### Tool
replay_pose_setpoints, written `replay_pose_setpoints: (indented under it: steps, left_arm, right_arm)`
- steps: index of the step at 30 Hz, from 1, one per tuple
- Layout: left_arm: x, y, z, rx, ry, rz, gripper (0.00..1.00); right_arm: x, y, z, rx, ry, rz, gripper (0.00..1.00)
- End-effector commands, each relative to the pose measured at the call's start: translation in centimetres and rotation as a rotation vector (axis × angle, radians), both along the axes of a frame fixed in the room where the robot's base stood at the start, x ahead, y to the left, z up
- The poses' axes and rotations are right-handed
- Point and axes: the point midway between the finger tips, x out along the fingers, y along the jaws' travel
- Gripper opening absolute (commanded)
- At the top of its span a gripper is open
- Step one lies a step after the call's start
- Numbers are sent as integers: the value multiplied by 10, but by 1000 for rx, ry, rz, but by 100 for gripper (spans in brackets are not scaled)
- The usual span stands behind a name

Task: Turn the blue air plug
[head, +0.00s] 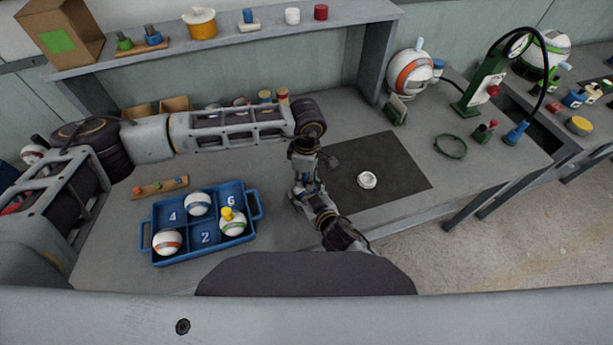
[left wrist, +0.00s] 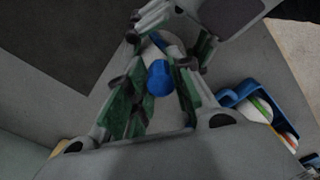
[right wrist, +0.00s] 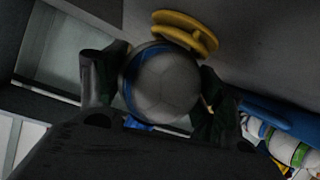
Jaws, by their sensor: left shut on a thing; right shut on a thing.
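My left gripper (head: 303,188) is above the table between the blue tray and the dark mat. In the left wrist view it is shut on the blue air plug (left wrist: 158,78), which sits between its green-padded fingers. A pale, rounded thing shows just behind the plug. My right gripper (head: 322,214) is close in front of the left one. The grippers mostly hide the ball and plug in the head view. I cannot tell how far the plug is turned.
The blue tray (head: 153,240) at left holds several striped balls, one with a yellow plug. A white ring (head: 367,180) lies on the dark mat (head: 400,180). A yellow disc-like part (right wrist: 187,30) is near the held ball.

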Motion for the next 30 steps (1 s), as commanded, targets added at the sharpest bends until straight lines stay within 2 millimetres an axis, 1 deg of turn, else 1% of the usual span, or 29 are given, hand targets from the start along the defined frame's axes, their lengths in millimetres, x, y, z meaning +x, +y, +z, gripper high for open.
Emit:
replay_pose_setpoints:
  steps: [1,17,18,23,30]
  left_arm:
    - [2,-2,5,-7,-7,-15,0]
    - [3,-2,5,-8,-9,-46,0]
    - [3,-2,5,-8,-9,-45,24]
    - [2,-2,4,-6,-6,-45,45]
    - [1,-1,2,-3,-3,-44,46]
  right_arm:
    - [-4,-2,-8,-8,16,-2,44]
    - [-4,-1,-9,-8,16,-1,44]
    - [-4,-1,-9,-8,16,-1,44]
    - [-4,-1,-8,-6,14,0,44]
    - [-2,0,-5,-4,9,0,44]
